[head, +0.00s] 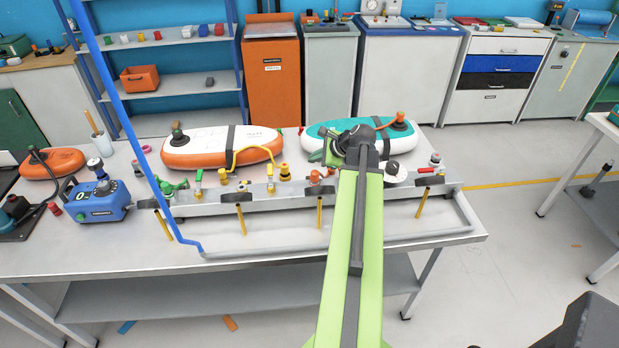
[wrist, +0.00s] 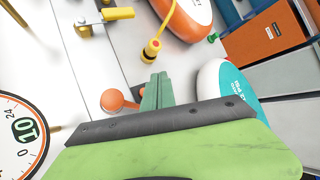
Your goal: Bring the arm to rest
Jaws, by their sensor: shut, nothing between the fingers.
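My green arm (head: 352,250) reaches out over the workbench in the head view, from the bottom edge toward the back. My gripper (head: 322,155) is partly seen at the arm's far end, in front of the teal and white board (head: 328,126). In the wrist view my gripper (wrist: 158,90) shows its two fingers together, shut and empty. An orange knob (wrist: 113,100) appears beside the fingers there. I cannot tell whether they touch.
The metal rail (head: 262,193) with several valves lies below the arm's end. An orange and white board (head: 222,147) lies behind it, and a blue pump (head: 97,202) stands at the left. A blue pole (head: 130,120) crosses the left side. A dial gauge (wrist: 18,140) shows in the wrist view.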

